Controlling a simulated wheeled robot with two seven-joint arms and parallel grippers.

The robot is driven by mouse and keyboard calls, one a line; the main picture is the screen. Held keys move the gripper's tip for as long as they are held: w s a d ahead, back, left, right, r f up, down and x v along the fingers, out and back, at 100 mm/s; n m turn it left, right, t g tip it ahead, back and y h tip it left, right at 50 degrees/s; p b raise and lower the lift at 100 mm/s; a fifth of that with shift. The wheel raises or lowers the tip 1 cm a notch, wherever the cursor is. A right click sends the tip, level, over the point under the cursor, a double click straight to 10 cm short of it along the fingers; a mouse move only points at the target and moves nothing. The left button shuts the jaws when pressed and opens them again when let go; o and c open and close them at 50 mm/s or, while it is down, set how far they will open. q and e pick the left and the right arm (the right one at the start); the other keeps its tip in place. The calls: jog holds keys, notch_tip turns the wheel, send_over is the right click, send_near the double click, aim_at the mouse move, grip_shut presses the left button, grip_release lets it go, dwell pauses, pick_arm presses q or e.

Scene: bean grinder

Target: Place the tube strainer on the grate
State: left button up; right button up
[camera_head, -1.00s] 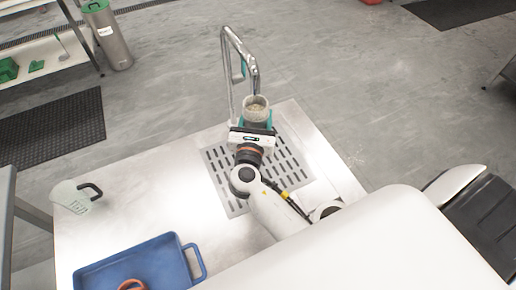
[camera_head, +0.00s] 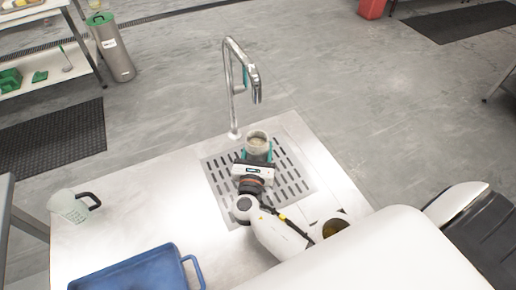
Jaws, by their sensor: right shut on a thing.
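The tube strainer (camera_head: 257,139), a pale cylinder with an open round top, is upright in my right gripper (camera_head: 257,154). The teal fingers are shut around its sides. It is over the far middle part of the slotted metal grate (camera_head: 222,190), which is set in the steel table. My gripper hides the strainer's lower end, so I cannot tell whether it touches the grate. My left gripper is not in view.
A curved metal faucet (camera_head: 233,90) stands just behind the grate. A clear pitcher with a black handle (camera_head: 68,206) is at the table's left edge. A blue tray (camera_head: 130,274) is at the front left. The steel between pitcher and grate is clear.

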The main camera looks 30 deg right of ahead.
jog(key=o, duration=1.2)
jog(key=shift+o, duration=0.2)
jog(key=b+v, duration=0.1)
jog(key=v, duration=1.1)
jog(key=shift+b, duration=0.3)
jog(key=shift+r, duration=0.15)
